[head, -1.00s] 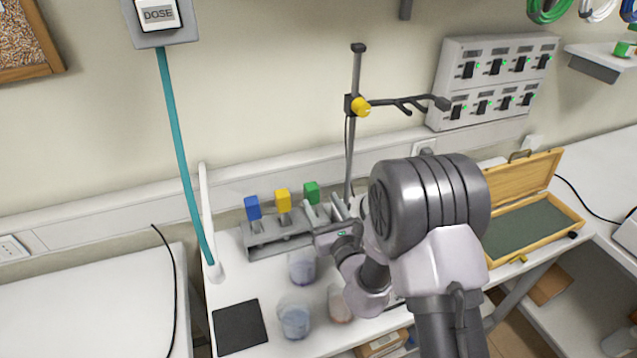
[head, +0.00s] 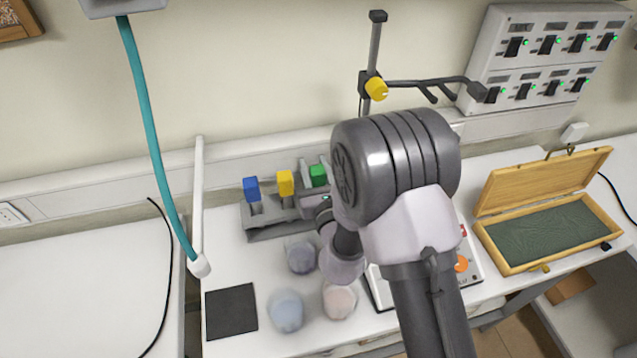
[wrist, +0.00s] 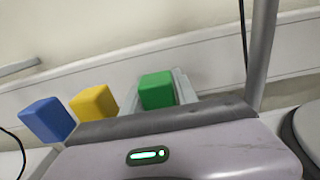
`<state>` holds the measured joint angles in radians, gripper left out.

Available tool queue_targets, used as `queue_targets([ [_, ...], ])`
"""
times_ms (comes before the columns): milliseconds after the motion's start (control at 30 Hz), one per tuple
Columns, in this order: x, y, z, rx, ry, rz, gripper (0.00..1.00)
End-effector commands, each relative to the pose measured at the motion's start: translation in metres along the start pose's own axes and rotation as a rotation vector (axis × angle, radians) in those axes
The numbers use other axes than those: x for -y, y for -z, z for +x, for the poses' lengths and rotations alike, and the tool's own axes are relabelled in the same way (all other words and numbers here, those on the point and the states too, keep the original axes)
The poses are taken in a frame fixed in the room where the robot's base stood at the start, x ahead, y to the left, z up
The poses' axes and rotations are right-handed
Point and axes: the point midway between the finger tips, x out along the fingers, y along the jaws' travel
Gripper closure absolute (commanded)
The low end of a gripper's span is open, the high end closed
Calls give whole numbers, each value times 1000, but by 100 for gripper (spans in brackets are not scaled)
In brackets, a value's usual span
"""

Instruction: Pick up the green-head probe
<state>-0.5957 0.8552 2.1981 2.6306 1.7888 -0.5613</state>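The green-head probe (head: 318,176) is the rightmost of three coloured probes in the grey rack (head: 266,232) in the head view. Its green block also shows in the wrist view (wrist: 157,91), just beyond my gripper's body. My gripper (head: 314,168) is at the green head, with its grey fingers standing apart on either side of it. I cannot tell whether they touch it. The probe's lower part is hidden by my gripper and arm. The yellow probe (head: 285,183) and blue probe (head: 250,188) stand to the left.
Several beakers, one of them bluish (head: 287,311), stand in front of the rack. A stand (head: 374,50) with a yellow knob rises behind my arm. A dark square pad (head: 231,311) lies front left. An open wooden case (head: 492,240) lies at right.

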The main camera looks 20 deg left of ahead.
Motion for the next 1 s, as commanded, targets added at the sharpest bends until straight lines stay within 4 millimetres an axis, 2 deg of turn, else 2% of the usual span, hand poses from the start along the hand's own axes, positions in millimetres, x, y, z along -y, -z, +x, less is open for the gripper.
queue_targets([
  [33,0,0,0,0,0,0,77],
  [133,0,0,0,0,0,0,97],
  [167,0,0,0,0,0,0,100],
  [433,0,-4,0,1,0,0,100],
  [467,0,-9,0,1,0,0,100],
  [700,0,-76,0,4,0,0,100],
  [800,0,-93,0,3,0,0,100],
  [1000,0,-101,0,0,0,0,100],
])
